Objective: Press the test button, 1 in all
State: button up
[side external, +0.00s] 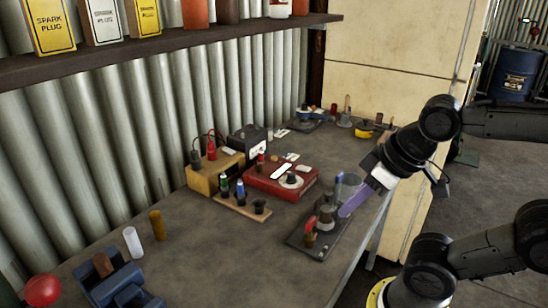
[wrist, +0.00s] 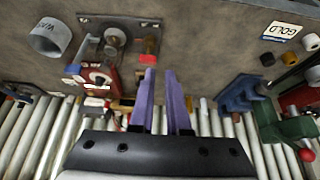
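My gripper (side external: 346,212) points down and left over the right side of the bench. Its two purple fingers also show in the wrist view (wrist: 160,72), with a narrow empty gap between them. Beside the fingertips is a dark plate (side external: 320,254) carrying a grey round fitting (side external: 327,216) and a red-topped part (side external: 310,228). In the wrist view the red part (wrist: 150,58) lies close to the left fingertip; I cannot tell whether they touch. I cannot make out which part is the test button.
A wooden rack (side external: 262,218) with small bottles and a yellow box (side external: 203,182) stand left of the red box. A grey cup (wrist: 50,37) stands near the plate. A blue vice (side external: 120,285) is at the near left. The bench's near middle is largely clear.

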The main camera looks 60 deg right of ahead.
grip_shut()
dwell(1.3)
